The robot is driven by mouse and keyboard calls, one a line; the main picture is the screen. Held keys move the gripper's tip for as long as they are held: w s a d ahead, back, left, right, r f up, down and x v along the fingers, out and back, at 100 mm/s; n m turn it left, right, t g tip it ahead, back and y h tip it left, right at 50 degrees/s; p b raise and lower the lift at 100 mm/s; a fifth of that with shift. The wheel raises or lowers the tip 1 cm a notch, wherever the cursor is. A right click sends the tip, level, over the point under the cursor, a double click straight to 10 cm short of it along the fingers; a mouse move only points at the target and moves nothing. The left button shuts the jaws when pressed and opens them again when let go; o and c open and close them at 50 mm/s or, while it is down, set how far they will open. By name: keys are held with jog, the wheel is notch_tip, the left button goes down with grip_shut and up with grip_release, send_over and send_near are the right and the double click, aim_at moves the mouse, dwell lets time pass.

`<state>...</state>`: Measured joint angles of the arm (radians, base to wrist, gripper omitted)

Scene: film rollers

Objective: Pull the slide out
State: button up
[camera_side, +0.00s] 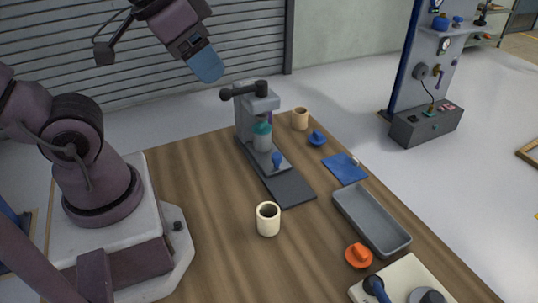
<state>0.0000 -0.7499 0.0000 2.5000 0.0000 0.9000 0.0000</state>
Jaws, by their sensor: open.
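A grey press-like machine (243,128) stands on the wooden table, with a dark lever and round knob at its top. A small slide with a blue knob (277,160) sits at the front of the machine, on a long dark base plate (288,188). A pale cylinder with a teal top (262,138) stands under the machine's head. My gripper (207,68), with blue fingertips, hangs in the air above and left of the machine, apart from it. It is open, and nothing shows in it.
A cream cup (268,219) stands in front of the base plate. To the right are a tan cup (300,119), a blue knob-like piece (317,138), a blue cloth (345,169), a grey tray (363,227) and an orange piece (358,256).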

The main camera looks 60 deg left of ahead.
jog(key=shift+c, duration=0.3)
jog(key=n+g, duration=0.6)
jog(key=n, duration=0.3)
send_over(277, 154)
notch_tip(277, 154, down, 19)
notch_tip(277, 154, down, 12)
jog(key=shift+d+f, duration=0.1)
